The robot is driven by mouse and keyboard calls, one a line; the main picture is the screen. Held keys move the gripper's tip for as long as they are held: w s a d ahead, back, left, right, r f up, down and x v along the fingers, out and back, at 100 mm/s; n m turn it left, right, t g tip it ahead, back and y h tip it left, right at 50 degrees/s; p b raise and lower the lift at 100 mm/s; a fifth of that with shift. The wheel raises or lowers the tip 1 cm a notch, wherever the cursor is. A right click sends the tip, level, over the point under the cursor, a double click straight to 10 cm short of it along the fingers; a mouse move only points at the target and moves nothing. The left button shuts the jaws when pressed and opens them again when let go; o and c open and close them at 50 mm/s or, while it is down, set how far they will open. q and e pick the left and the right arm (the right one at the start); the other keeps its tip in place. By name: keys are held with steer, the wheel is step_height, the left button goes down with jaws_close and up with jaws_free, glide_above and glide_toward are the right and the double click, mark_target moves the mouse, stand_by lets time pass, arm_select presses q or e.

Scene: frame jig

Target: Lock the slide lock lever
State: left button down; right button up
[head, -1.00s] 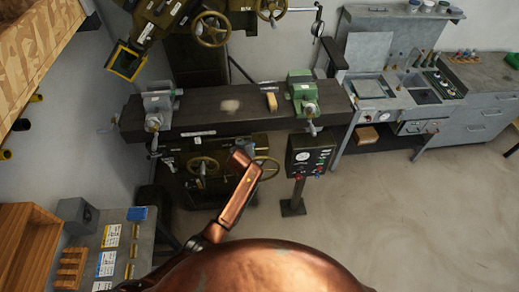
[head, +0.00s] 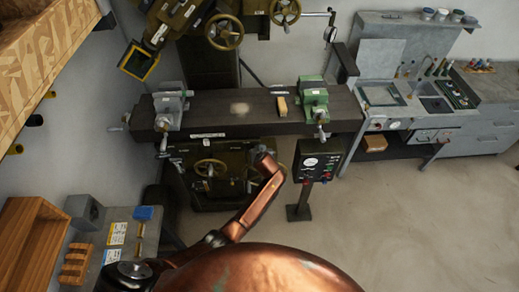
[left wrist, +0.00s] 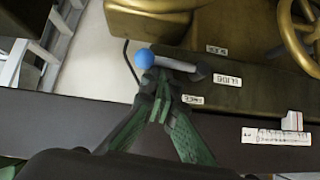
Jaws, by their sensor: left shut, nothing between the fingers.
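The slide lock lever has a blue ball knob (left wrist: 145,58) and a grey shaft (left wrist: 176,64), and it sticks out from the dark machine body in the left wrist view. My left gripper (left wrist: 160,82) is shut and empty, with its fingertips just below the knob and shaft in that picture. I cannot tell whether they touch the lever. In the head view my copper left arm reaches toward the milling machine's dark table (head: 220,112) and knee (head: 222,160). The lever and the left fingers cannot be made out there. My right gripper is in neither view.
A grey vise (head: 170,108) and a green vise (head: 313,100) stand on the machine table, with a small wooden block (head: 282,106) between them. A control box (head: 316,163) stands on a post in front.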

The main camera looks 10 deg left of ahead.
arm_select(q)
steer(key=shift+s, duration=0.1)
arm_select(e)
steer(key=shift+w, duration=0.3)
